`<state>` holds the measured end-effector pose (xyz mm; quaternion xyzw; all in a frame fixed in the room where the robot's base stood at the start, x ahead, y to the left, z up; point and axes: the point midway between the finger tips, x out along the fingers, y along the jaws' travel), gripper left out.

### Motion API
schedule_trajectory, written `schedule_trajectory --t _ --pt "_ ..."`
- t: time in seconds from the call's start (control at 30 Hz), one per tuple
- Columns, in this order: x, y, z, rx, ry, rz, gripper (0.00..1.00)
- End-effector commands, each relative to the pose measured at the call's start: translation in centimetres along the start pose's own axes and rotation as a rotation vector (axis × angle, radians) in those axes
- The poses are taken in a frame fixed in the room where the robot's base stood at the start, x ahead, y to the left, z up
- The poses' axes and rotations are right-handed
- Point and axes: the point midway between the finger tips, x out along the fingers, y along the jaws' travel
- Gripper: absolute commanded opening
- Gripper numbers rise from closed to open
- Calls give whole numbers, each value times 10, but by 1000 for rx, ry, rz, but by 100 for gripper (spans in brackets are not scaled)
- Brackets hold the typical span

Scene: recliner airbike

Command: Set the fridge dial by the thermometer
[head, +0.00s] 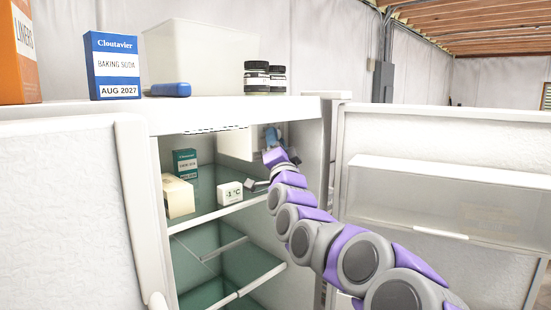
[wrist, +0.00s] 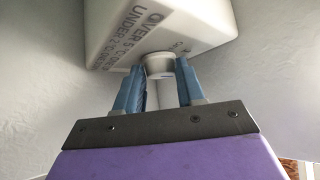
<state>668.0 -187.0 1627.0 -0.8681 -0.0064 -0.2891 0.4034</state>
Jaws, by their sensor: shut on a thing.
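The fridge (head: 225,118) stands open. A white digital thermometer (head: 229,193) on its upper shelf reads about -1 °C. A white control box (head: 236,143) hangs under the fridge ceiling; in the wrist view the box (wrist: 190,32) carries tilted print with "OVER 5 °C" and "UNDER 2 °C", the rest unclear. A round white dial (wrist: 158,66) sticks out from it. My gripper (wrist: 159,76) has one blue finger on each side of the dial and is shut on it. In the head view my gripper (head: 273,138) is at the box's right end, and the dial is hidden there.
A green baking soda box (head: 185,163) and a cream block (head: 178,196) sit left of the thermometer.

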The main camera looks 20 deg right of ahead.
Motion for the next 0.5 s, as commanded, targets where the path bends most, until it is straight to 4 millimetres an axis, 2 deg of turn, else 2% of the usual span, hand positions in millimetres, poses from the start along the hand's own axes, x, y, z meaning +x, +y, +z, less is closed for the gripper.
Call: schedule_trajectory --t 0.03,0.5 --pt "-3 8 5 -13 -4 -7 8" --pt "0 6 3 -94 -6 -90 8"
